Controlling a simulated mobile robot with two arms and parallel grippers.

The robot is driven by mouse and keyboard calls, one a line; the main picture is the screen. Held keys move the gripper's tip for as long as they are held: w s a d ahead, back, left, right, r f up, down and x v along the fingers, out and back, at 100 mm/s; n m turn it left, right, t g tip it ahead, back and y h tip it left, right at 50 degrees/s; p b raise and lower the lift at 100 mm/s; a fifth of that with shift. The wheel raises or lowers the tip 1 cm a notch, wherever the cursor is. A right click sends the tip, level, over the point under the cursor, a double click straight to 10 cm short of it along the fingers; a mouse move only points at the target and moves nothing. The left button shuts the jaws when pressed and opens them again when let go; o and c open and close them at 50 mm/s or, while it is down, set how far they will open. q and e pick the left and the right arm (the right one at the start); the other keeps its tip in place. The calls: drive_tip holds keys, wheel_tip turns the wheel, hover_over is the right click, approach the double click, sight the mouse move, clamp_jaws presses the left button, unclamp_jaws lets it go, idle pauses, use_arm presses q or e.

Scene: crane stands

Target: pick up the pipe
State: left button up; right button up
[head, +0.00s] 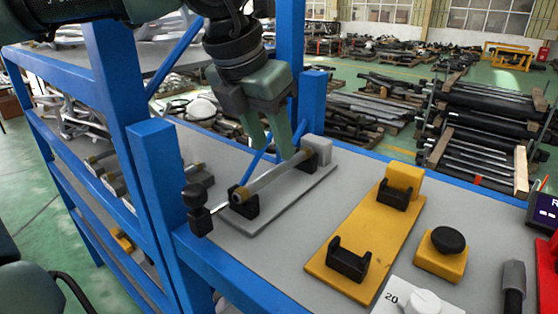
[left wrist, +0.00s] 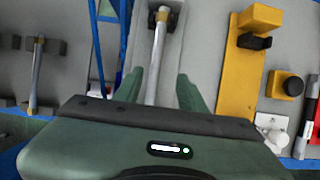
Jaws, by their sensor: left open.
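The pipe (head: 270,178) is a grey tube with brass-coloured ends. It lies across two black cradles on a grey plate (head: 250,222) on the blue-framed bench. My left gripper (head: 274,153) points down over the pipe, its fingers apart near the pipe's middle and far half. In the left wrist view the pipe (left wrist: 155,62) runs between the two open fingers (left wrist: 159,76), with a gap on each side. Its near part is hidden behind the gripper body. I cannot tell how far the fingertips reach below the pipe's top. My right gripper is not in view.
A yellow stand (head: 335,262) with two empty black cradles is to the right. A blue post (head: 158,180) rises left of the pipe. Another pipe (left wrist: 37,70) lies at left in the wrist view.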

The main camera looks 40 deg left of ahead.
sight(280, 166)
use_arm(q)
drive_tip(key=p+x, duration=0.2)
drive_tip(key=shift+a+f+p, duration=0.15)
drive_tip(key=shift+f+p, duration=0.1)
drive_tip(key=shift+p, duration=0.1)
drive_tip(key=w+f, duration=0.2)
drive_tip(key=shift+a+f+p, duration=0.3)
drive_tip(key=shift+a+f, duration=0.05)
drive_tip(key=shift+a, duration=0.05)
drive_tip(key=shift+w+d+f, duration=0.1)
drive_tip(key=shift+w+f, duration=0.1)
drive_tip(key=shift+f, duration=0.05)
drive_tip(key=shift+s+d, duration=0.15)
drive_tip(key=shift+s+r, duration=0.15)
drive_tip(key=shift+s, duration=0.05)
drive_tip(key=c, duration=0.8)
drive_tip(key=shift+w, duration=0.1)
clamp_jaws()
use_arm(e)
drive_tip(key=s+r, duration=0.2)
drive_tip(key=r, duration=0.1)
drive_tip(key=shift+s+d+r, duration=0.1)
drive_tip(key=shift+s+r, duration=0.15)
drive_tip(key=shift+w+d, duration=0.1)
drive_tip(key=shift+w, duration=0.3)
